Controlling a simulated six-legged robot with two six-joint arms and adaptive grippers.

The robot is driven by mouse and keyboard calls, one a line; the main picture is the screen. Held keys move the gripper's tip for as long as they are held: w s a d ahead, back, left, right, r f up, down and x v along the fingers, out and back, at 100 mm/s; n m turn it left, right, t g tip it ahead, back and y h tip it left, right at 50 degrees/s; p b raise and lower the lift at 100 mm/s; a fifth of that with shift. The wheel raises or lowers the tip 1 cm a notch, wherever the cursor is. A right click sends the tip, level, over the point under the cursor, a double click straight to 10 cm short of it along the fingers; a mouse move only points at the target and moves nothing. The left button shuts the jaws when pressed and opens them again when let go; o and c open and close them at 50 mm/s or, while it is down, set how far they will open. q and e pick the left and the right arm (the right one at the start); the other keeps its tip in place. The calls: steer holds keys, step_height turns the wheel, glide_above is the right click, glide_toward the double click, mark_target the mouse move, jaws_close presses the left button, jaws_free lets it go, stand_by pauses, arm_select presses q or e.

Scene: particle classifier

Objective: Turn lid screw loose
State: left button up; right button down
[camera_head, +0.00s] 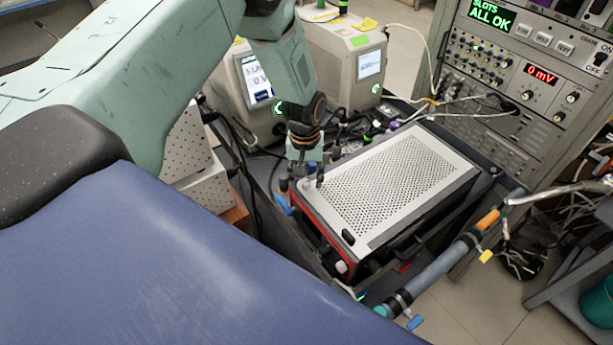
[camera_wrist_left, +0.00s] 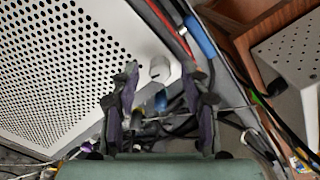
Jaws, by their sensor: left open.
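A box with a perforated silver lid (camera_head: 395,185) stands on a dark cart, and the lid also fills the left of the left wrist view (camera_wrist_left: 50,65). A pale round lid screw (camera_wrist_left: 158,68) stands up at the lid's corner. My left gripper (camera_head: 303,181) points down over the lid's far left corner in the head view. In the left wrist view my left gripper (camera_wrist_left: 160,80) is open, with one finger on each side of the screw's line. I cannot tell whether either finger touches it. My right gripper is not in view.
A small black knob (camera_head: 348,236) sits at the lid's near corner. Two pale instruments with screens (camera_head: 350,65) stand behind the gripper, with loose cables around. A rack (camera_head: 530,70) stands at the right. A cart handle (camera_head: 440,265) runs along the near right side.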

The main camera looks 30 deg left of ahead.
mark_target(305, 182)
arm_select(q)
step_height(305, 182, up, 12)
stand_by(0.6)
steer(key=shift+s+a, duration=0.1)
steer(key=shift+s, duration=0.05)
steer(key=s+d+f+m, duration=0.2)
steer(key=s+d+f, duration=0.4)
steer(key=s+f, duration=0.65)
steer(key=s+d+f+m, duration=0.1)
steer(key=s+m, duration=0.1)
steer(key=s, duration=0.8)
steer(key=s+d+f+m, duration=0.1)
steer(key=s+f, duration=0.1)
steer(key=s, duration=0.8)
step_height(305, 182, down, 25)
steer(key=b, duration=2.5)
steer(key=shift+w+d, duration=0.15)
steer(key=shift+w, duration=0.1)
